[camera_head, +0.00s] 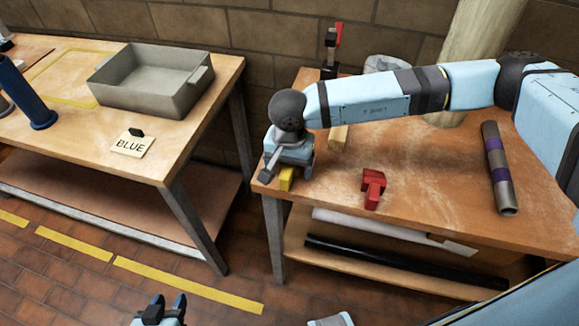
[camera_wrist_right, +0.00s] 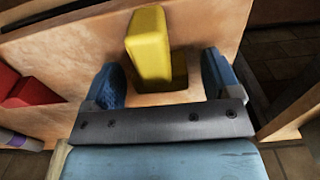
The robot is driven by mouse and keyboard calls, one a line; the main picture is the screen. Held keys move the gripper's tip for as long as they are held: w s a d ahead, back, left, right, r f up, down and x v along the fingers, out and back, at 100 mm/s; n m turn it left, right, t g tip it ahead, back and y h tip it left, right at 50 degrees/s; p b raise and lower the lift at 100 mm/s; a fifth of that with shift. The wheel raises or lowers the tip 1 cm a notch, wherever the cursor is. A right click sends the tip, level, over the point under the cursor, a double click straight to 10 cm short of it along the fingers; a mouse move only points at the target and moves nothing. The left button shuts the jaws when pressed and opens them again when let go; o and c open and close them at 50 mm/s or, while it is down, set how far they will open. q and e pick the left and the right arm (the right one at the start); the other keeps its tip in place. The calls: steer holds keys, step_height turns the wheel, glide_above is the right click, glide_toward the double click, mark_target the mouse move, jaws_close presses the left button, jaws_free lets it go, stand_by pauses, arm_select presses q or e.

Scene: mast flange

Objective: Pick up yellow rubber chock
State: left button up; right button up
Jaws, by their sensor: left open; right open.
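The yellow rubber chock (camera_head: 286,179) is on the near left corner of the right-hand wooden table (camera_head: 428,190), mostly hidden by my right gripper in the head view. My right gripper (camera_head: 290,168) is open over it. In the right wrist view, the chock (camera_wrist_right: 149,45) stands between the spread blue fingers of the right gripper (camera_wrist_right: 162,78), with a gap on each side. Whether any part touches a finger is unclear. My left gripper (camera_head: 166,307) is open and empty at the bottom of the head view, low over the floor, far from the chock.
A red block (camera_head: 373,188) lies right of the chock. A pale block (camera_head: 338,137) stands behind it, and a grey-purple tube (camera_head: 499,168) lies further right. The left table holds a grey tray (camera_head: 152,82) and a BLUE sign (camera_head: 132,145). A floor gap separates the tables.

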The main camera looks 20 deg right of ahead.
steer(key=shift+f, duration=0.3)
steer(key=c, duration=1.1)
steer(key=shift+o, duration=0.2)
steer(key=shift+r, duration=0.1)
